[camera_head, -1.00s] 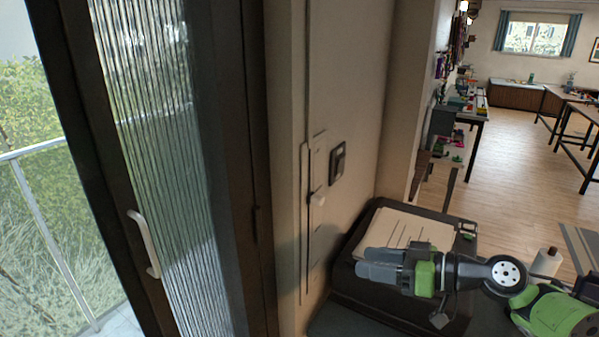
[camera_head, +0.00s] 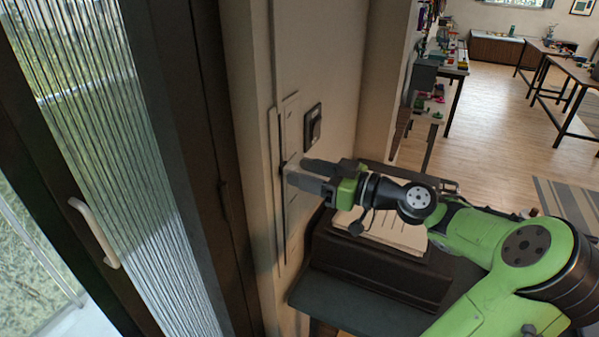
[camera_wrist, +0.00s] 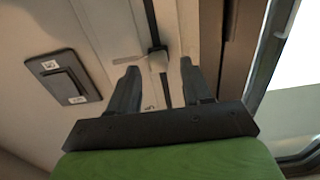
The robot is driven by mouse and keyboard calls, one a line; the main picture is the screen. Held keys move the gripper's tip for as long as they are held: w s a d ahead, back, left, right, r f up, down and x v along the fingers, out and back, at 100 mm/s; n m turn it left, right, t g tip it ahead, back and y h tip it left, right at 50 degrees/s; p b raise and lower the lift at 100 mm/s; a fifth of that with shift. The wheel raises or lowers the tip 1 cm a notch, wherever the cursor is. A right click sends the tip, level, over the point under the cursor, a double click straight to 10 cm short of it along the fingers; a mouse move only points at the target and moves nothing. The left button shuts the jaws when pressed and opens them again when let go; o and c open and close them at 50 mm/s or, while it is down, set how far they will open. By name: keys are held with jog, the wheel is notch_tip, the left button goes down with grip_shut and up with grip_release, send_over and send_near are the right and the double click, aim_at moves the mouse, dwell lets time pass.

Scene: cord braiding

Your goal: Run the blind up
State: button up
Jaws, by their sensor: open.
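A narrow upright plate with a dark slot (camera_head: 281,215) is set in the wall beside the door frame. My gripper (camera_head: 297,173) is open and points left at the plate. In the head view the fingers mostly hide the knob. I cannot make out the blind itself for certain.
A dark switch (camera_head: 312,127) is on the wall right of the plate; it also shows in the wrist view (camera_wrist: 64,80). A door with ribbed glass and a pale handle (camera_head: 93,232) is at left. Papers (camera_head: 385,232) lie on a dark case below my arm.

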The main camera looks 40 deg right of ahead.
jog(key=shift+x, duration=1)
jog(key=shift+s, duration=0.1)
jog(key=shift+c, duration=0.2)
grip_shut()
